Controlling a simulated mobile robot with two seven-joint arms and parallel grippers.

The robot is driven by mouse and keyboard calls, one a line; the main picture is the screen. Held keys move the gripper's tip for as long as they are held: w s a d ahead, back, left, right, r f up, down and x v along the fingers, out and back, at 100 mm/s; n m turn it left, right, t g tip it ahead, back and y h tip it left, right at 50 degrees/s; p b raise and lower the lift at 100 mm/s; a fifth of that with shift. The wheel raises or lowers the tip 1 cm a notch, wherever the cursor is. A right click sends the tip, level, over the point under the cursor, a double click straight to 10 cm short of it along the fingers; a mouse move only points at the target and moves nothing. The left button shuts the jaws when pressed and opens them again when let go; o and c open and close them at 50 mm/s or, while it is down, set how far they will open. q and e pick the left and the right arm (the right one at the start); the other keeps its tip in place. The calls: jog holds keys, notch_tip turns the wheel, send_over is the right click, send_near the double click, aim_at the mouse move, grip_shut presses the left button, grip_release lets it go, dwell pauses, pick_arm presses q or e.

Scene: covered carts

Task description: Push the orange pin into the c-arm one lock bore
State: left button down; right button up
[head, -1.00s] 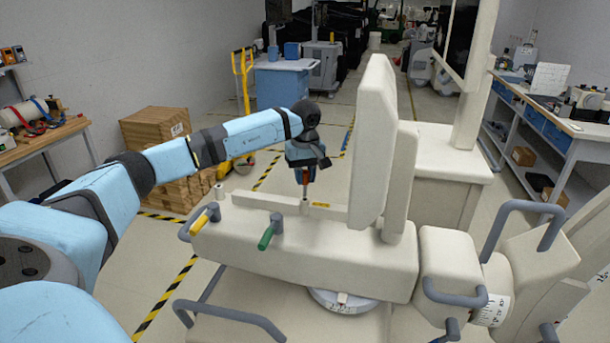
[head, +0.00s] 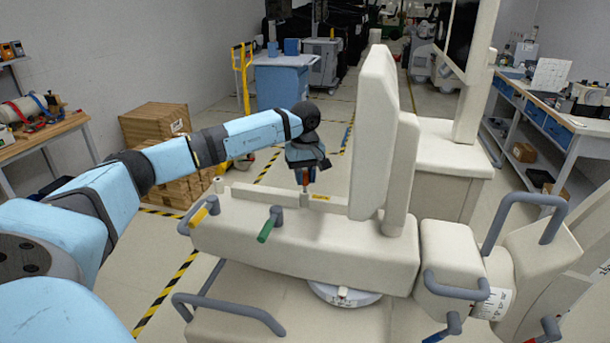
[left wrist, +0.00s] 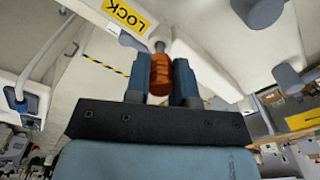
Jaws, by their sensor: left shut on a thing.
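My left gripper (head: 305,182) is shut on the orange pin (left wrist: 160,74), which stands between its two fingers in the left wrist view. The gripper points down over the pale c-arm cart (head: 300,240), at the small post of the lock bore (head: 305,199). A yellow LOCK label (head: 320,197) lies beside the post; it also shows in the left wrist view (left wrist: 127,15). The pin's grey tip points at the post. The bore's mouth is hidden, so I cannot tell how deep the tip sits. My right gripper is not in view.
A yellow-ended handle (head: 200,216) and a green-ended handle (head: 266,230) stick out of the cart's front, left of and below the post. A tall pale panel (head: 373,130) rises close to the right of my gripper.

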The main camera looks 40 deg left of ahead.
aim_at(305, 172)
pick_arm(q)
jog(key=shift+f+b, duration=0.6)
jog(key=shift+f, duration=0.65)
jog(key=c, duration=0.9)
grip_release()
jog(key=shift+r, duration=0.1)
notch_tip(305, 172, up, 14)
jog(key=b, duration=0.1)
